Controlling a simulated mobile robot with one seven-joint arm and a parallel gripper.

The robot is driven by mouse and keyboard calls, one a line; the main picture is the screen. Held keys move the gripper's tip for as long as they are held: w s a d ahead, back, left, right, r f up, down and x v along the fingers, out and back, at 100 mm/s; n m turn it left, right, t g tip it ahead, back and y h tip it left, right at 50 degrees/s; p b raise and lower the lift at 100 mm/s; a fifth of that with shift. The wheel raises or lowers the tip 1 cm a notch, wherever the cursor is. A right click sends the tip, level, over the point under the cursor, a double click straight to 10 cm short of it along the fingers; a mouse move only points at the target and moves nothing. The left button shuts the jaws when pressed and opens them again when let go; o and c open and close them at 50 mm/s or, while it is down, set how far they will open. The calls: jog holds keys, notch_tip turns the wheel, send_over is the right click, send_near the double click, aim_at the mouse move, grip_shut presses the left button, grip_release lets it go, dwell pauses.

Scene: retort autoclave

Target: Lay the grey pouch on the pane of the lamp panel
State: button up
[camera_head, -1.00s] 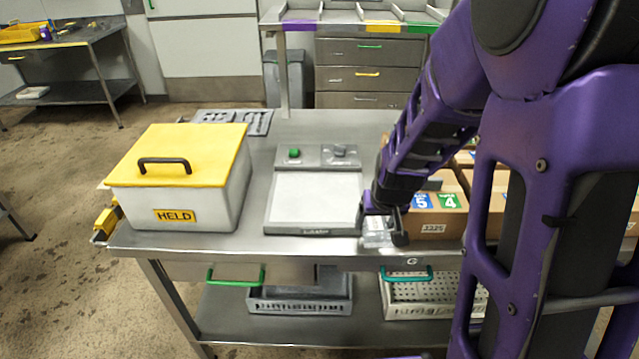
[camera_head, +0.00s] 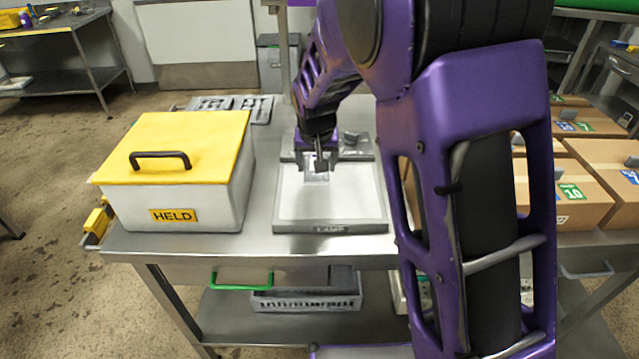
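The lamp panel (camera_head: 327,228) lies on the steel table, with its pale pane (camera_head: 335,202) facing up. My gripper (camera_head: 319,168) is above the far left part of the pane, pointing down. The grey pouch (camera_head: 317,178) is a small, shiny piece at my fingertips, over the pane. My gripper looks shut on it, though the fingers are small and partly hidden. I cannot tell whether the pouch touches the pane.
A white box marked HELD (camera_head: 190,207) with a yellow lid stands left of the panel. Cardboard boxes (camera_head: 597,175) stand at the right, partly behind my arm. A grey slotted tray (camera_head: 232,106) lies at the back. A knob (camera_head: 351,138) sits on the panel's back strip.

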aim_at(317, 192)
jog(key=shift+f, duration=2.45)
jog(key=shift+f+b, duration=0.15)
jog(key=shift+b, duration=0.15)
jog(key=o, duration=1.4)
jog(key=shift+c, duration=0.2)
jog(key=shift+s+r, duration=0.1)
jog(key=shift+r, duration=0.4)
jog(key=p+v, duration=0.1)
jog(key=v, duration=0.9)
jog(key=shift+f, duration=0.1)
jog(key=shift+v, duration=0.75)
jog(key=shift+s, duration=0.1)
jog(key=shift+d, duration=0.1)
